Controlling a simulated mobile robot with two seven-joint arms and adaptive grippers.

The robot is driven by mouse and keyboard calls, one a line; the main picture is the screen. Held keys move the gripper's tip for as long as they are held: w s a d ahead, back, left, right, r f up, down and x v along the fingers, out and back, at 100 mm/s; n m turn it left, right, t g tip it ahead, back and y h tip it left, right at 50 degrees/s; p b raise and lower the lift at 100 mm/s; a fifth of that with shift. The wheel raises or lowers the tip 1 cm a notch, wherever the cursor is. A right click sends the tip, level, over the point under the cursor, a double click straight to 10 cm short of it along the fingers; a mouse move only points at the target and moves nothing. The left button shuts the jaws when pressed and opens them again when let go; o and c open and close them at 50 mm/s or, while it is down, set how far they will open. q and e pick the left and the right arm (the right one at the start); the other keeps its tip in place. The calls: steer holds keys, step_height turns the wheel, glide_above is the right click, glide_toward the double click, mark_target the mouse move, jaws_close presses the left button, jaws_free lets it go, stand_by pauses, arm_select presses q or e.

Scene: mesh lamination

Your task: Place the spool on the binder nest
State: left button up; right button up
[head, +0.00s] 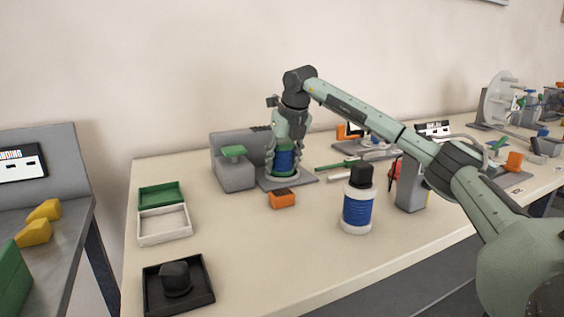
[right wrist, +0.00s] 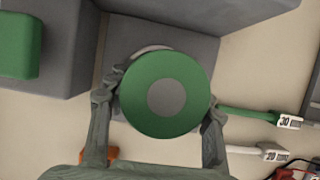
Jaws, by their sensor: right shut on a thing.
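The spool (head: 284,161) has a blue winding and green end discs. It stands upright between the fingers of my right gripper (head: 285,152), which is shut on its sides. In the right wrist view the spool's green top disc (right wrist: 165,95) with a grey centre fills the middle. The spool is over the grey plate of the binder nest (head: 298,181), next to a grey block. A pale rim shows behind the disc. Whether the spool touches the nest is hidden. My left gripper is not in view.
A grey block with a green top (head: 234,171) stands left of the nest. An orange block (head: 283,199) lies in front. A white bottle with a blue band (head: 358,209), a white tray (head: 163,224) and a black tray (head: 207,298) stand nearer. The front middle of the table is clear.

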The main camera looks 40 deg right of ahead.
steer(key=shift+f, duration=0.2)
steer(key=o, duration=1.3)
steer(key=shift+f, duration=0.1)
steer(key=shift+o, duration=0.2)
steer(key=shift+r, duration=0.55)
steer(key=v, duration=1.1)
steer(key=shift+r, duration=0.3)
steer(key=shift+s, duration=0.15)
